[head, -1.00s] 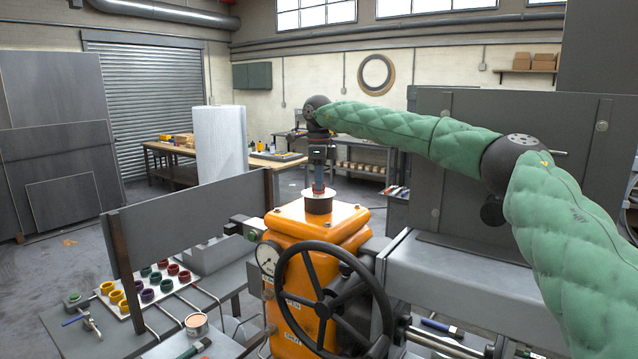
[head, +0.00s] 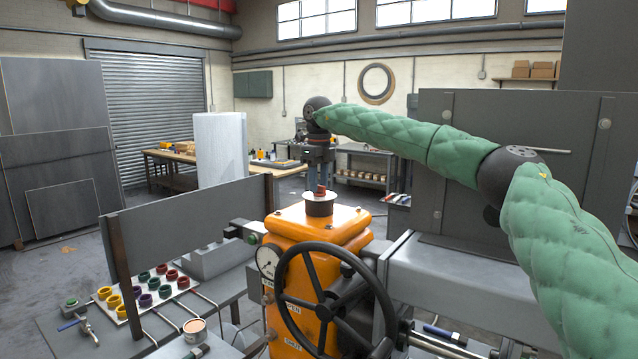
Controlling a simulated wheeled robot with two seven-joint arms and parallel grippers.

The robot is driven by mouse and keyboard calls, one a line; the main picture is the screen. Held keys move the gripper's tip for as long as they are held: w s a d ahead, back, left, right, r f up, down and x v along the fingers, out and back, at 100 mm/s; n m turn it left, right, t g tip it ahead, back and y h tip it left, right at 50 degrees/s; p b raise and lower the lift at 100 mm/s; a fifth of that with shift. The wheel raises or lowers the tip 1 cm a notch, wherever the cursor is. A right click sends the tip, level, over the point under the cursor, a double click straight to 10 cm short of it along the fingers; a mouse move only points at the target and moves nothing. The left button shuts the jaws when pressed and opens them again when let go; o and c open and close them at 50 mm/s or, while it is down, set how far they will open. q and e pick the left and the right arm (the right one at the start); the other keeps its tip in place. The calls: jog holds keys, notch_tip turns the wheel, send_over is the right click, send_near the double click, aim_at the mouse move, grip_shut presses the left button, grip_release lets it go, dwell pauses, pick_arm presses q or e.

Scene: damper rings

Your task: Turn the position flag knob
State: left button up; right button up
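The position flag knob (head: 321,191) is a small red piece on a pale disc with a dark collar, on top of the orange housing (head: 318,219). My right gripper (head: 319,183) points straight down over it from the green-sleeved arm. Its two bluish fingers show side by side with a gap between them, so it looks open. The fingertips are close to the red knob; whether they touch it is too small to tell. My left gripper is not in view.
A black handwheel (head: 334,305) stands in front of the housing, with a gauge (head: 267,262) at its left. A grey upright panel (head: 190,228) and a tray of coloured rings (head: 122,312) are to the left. An open can (head: 195,331) sits at front left.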

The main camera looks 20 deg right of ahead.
jog(key=shift+r, duration=0.15)
jog(key=shift+s+r+p, duration=0.1)
jog(key=shift+r+p, duration=0.4)
jog(key=shift+r, duration=0.25)
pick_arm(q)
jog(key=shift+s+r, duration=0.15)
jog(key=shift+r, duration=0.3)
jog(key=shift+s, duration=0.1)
pick_arm(e)
jog(key=shift+r, duration=0.1)
jog(key=shift+r+p, duration=1.65)
jog(key=shift+r, duration=1.3)
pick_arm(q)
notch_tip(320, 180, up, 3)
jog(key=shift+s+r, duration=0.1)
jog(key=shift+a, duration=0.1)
pick_arm(e)
jog(key=shift+f, duration=0.1)
